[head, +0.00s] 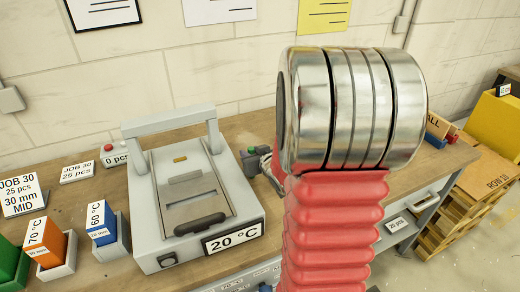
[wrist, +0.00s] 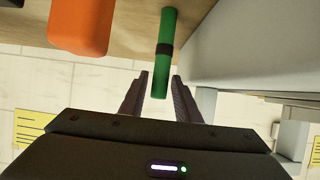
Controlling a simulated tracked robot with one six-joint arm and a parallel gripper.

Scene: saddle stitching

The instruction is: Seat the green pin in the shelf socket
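The green pin (wrist: 165,30), a slim rod with a black band, shows in the wrist view at the upper middle. Its near end reaches between the two dark fingers of my gripper (wrist: 160,85). The gripper is open, with a visible gap on each side of the pin. The pin's far end runs against the wooden bench surface; whether anything holds it there I cannot tell. In the head view my red arm with its metal joint hides much of the bench, and I cannot make out the pin clearly. I cannot identify the shelf socket in either view.
In the wrist view an orange block (wrist: 80,25) is left of the pin and a grey body (wrist: 240,45) right. In the head view a grey machine (head: 250,215) marked 20 °C stands on the bench, beside blue (head: 101,228) and orange (head: 48,250) boxes.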

